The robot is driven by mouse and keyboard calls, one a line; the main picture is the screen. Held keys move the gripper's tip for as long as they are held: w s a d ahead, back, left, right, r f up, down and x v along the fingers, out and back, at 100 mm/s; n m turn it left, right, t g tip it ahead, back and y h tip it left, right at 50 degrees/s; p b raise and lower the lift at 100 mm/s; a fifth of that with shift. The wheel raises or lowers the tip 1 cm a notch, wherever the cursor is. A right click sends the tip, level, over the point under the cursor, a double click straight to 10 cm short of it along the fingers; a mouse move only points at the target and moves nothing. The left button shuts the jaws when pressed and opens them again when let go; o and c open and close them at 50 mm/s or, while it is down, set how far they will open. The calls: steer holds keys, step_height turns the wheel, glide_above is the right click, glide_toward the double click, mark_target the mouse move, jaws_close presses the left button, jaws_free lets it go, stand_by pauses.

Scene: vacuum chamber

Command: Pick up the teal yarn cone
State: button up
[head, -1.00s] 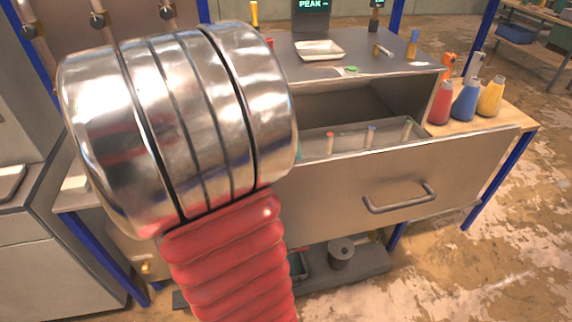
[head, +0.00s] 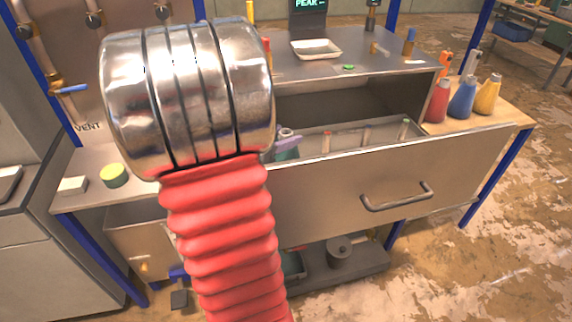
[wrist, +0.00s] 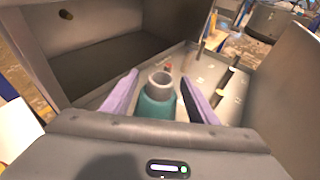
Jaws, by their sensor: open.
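The teal yarn cone (wrist: 157,108) stands in the open drawer, with a grey ring-like top. In the wrist view it sits between the two purple fingers of my gripper (wrist: 160,86), which are spread apart on either side of it. I cannot tell whether either finger touches it. In the head view only part of the teal cone (head: 287,154) shows, behind a purple finger and beside my large metal arm link. My gripper is mostly hidden there.
The drawer (head: 400,165) is pulled out, with several thin upright pieces inside. The bench top above it holds a white tray (head: 316,49). Red, blue and yellow bottles (head: 462,98) stand on the right. A yellow-green disc (head: 113,175) lies on the left.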

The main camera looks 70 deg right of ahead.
mark_target(290, 133)
steer(key=shift+x, duration=2.6)
steer(key=shift+s, duration=0.15)
steer(key=shift+a, duration=0.1)
steer(key=shift+c, duration=0.7)
jaws_close()
steer(key=shift+r, duration=0.1)
